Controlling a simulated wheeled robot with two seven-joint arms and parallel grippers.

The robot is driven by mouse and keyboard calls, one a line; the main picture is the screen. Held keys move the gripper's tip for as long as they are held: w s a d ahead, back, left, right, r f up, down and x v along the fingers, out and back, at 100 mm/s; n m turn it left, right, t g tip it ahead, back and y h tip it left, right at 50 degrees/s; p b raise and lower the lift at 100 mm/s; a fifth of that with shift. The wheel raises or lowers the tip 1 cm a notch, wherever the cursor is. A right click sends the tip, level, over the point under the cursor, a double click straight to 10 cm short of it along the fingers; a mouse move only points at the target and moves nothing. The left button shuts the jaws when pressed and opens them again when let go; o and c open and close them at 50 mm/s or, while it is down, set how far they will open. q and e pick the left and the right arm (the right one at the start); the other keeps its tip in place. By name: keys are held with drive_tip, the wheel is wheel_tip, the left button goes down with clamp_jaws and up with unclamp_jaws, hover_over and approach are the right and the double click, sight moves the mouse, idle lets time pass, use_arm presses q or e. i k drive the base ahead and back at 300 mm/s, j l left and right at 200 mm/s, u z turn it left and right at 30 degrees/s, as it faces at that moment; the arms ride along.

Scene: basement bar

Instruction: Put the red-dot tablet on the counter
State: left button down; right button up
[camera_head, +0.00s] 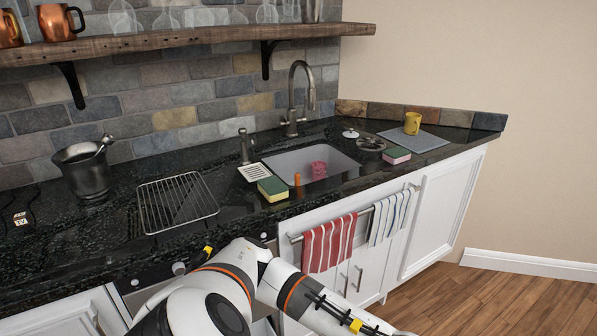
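I cannot make out a tablet with a red dot anywhere in the head view. The dark, speckled counter (115,222) runs along the brick wall to the right corner. A white arm of mine with orange rings crosses the bottom middle, in front of the counter's front edge. Its forearm runs down to the right and leaves the picture at the bottom edge. Neither of my grippers is in view, so what they hold is hidden.
The sink (335,166) holds a pink cup (318,169). Towels (329,243) hang below.

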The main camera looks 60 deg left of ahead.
sight(243, 204)
drive_tip(key=i+u, duration=0.2)
drive_tip(key=i, duration=0.25)
drive_tip(key=i+l+u, duration=0.2)
drive_tip(key=i, duration=0.25)
drive_tip(key=i+u, duration=0.2)
drive_tip(key=u, duration=0.3)
drive_tip(key=i+l+u, duration=0.15)
drive_tip(key=u, duration=0.35)
drive_tip(key=i+l+u, duration=0.2)
drive_tip(key=u, duration=0.25)
drive_tip(key=i+l+u, duration=0.1)
drive_tip(key=l+u, duration=0.15)
drive_tip(key=u, duration=0.25)
